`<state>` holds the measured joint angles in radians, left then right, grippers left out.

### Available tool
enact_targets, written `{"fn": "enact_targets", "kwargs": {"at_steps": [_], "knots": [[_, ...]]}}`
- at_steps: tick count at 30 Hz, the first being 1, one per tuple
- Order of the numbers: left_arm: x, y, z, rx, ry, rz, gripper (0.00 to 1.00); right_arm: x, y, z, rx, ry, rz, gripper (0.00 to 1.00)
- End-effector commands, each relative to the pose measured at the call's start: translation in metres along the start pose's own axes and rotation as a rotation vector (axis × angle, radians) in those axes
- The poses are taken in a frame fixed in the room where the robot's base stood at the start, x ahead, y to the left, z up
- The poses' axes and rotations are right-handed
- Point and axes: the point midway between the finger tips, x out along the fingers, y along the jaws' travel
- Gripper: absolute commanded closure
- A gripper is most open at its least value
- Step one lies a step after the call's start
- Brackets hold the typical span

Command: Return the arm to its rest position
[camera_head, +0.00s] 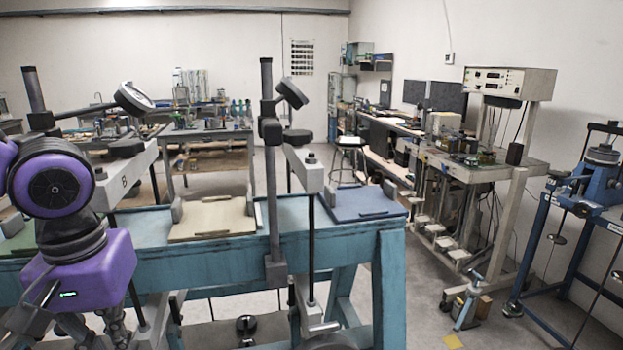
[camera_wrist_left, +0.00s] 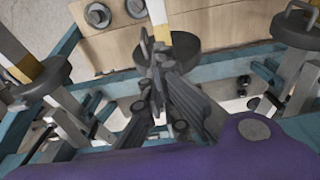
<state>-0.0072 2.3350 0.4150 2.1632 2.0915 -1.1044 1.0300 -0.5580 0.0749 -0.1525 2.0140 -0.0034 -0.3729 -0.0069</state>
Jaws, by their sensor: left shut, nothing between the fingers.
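My left arm is purple and hangs down at the left of the head view. Its gripper (camera_head: 95,335) is partly cut off by the bottom edge, in front of the teal lever-frame bench (camera_head: 190,263). In the left wrist view the dark gripper fingers (camera_wrist_left: 158,88) are together, with nothing seen between them. A dark round weight (camera_wrist_left: 183,52) shows just behind the fingers there; I cannot tell how close it is. My right gripper is in neither view.
The bench carries a beige board (camera_head: 212,218), a blue board (camera_head: 365,203) and upright posts (camera_head: 272,190) with lever beams. A blue lever frame (camera_head: 600,185) stands at the far right. Open floor (camera_head: 430,300) lies right of the bench.

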Motion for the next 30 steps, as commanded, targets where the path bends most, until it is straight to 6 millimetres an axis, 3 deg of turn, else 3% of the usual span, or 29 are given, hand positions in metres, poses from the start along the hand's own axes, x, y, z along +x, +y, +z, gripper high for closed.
{"fn": "enact_targets", "kwargs": {"at_steps": [7,20,26,30], "knots": [[-0.029,0.000,-0.007,-0.001,0.004,0.000,1.00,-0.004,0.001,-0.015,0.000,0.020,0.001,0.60],[-0.030,0.000,-0.008,0.000,0.001,0.000,1.00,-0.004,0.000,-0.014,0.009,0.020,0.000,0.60],[0.016,-0.049,-0.004,0.046,-0.021,0.009,1.00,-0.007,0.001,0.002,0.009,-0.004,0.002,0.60],[0.071,-0.096,0.012,0.104,-0.037,0.014,1.00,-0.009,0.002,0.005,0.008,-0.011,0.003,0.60]]}}
